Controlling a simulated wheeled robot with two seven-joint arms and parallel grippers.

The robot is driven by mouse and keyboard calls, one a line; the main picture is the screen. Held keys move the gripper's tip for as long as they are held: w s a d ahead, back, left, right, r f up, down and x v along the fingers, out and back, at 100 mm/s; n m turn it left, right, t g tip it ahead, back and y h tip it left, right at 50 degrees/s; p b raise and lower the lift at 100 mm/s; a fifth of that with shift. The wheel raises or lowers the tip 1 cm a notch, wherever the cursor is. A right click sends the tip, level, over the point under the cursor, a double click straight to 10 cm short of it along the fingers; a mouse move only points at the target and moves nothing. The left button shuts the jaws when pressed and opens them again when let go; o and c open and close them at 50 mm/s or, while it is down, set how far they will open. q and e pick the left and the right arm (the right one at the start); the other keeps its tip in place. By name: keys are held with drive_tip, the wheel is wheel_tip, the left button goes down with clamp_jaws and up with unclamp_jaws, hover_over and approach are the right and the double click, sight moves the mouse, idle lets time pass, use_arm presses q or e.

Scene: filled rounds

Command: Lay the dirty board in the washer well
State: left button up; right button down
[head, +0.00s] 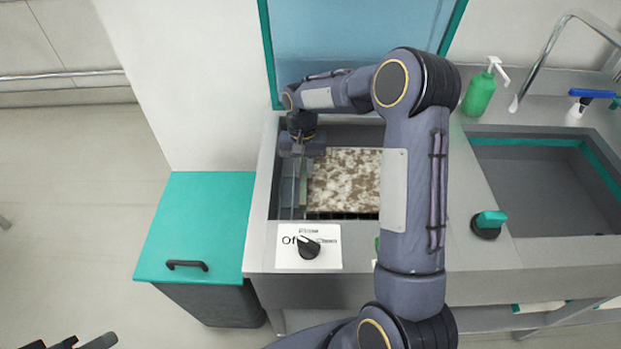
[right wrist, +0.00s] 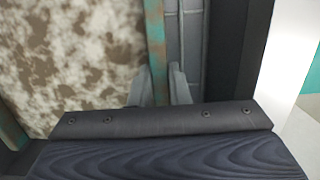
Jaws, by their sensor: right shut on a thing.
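The dirty board (head: 346,182), speckled brown and white with a worn teal edge, is within the opening of the washer well (head: 342,134). Whether it rests on the well floor I cannot tell. My right gripper (head: 293,186) points down at the board's left side. In the right wrist view, its pale fingers (right wrist: 158,90) stand either side of the teal edge of the board (right wrist: 70,60), shut on it. My right forearm hides the board's right part in the head view. A dark tip at the bottom left of the head view seems to be my left gripper (head: 85,343); its jaws are unclear.
A blue panel in a teal frame (head: 355,35) stands behind the well. A dial (head: 308,247) on a white plate sits in front. To the right are a sink (head: 545,185), a teal-topped knob (head: 487,224), a green pump bottle (head: 478,94) and a tap (head: 545,55). A teal-lidded bin (head: 195,225) stands left.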

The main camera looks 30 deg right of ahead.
drive_tip(key=shift+f, duration=2.15)
drive_tip(key=c, duration=1.4)
unclamp_jaws()
drive_tip(key=shift+f, duration=0.1)
drive_tip(key=shift+o, duration=0.2)
